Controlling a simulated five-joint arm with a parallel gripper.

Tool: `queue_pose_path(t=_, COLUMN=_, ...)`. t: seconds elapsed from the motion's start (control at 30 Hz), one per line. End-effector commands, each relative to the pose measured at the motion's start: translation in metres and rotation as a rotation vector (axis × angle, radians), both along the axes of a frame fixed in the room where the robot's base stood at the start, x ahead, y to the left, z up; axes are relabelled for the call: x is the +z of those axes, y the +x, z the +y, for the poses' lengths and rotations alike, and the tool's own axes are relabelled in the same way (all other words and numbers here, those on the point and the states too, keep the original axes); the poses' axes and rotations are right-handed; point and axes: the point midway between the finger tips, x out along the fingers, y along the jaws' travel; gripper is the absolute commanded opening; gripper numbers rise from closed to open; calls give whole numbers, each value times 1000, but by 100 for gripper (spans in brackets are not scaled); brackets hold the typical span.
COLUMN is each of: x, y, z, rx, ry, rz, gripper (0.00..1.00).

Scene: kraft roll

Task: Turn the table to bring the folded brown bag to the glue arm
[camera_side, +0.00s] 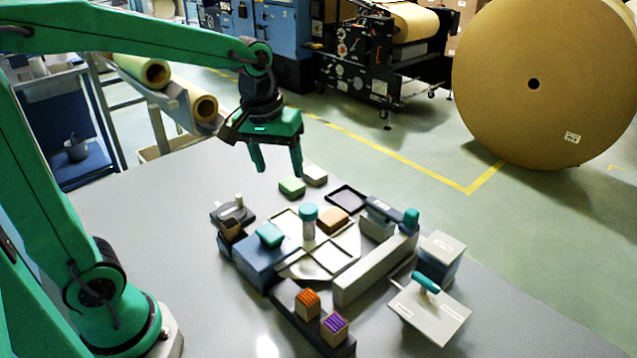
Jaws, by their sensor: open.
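A pale turntable (290,268) with raised-rim square bays sits in the middle of the grey bench. A post with a teal cap (308,213) stands at its centre. A tan block (333,219), apparently the folded brown bag, lies in the bay behind and right of the post. A blue-grey station with a teal knob (268,235) is at the table's left, and another with a teal knob (410,216) at its right. I cannot tell which is the glue arm. My gripper (278,168) is open and empty, raised above the bench behind and left of the post.
Green (291,187) and pale grey (315,175) blocks and an empty black tray (347,198) lie behind the turntable. In front is a dark rack with orange (307,302) and purple (335,326) striped blocks. A teal-handled plate (430,308) is front right. The bench's left is clear.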

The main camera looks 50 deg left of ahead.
Motion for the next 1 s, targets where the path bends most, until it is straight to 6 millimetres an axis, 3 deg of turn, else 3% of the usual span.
queue_pose_path(t=0.2, x=-24, y=36, z=0, rx=131, ry=-17, rz=89, gripper=61)
queue_pose_path(t=0.43, x=-47, y=63, z=0, rx=244, ry=-25, rz=155, gripper=61)
queue_pose_path(t=1.0, x=-63, y=71, z=0, rx=287, ry=-26, rz=179, gripper=61)
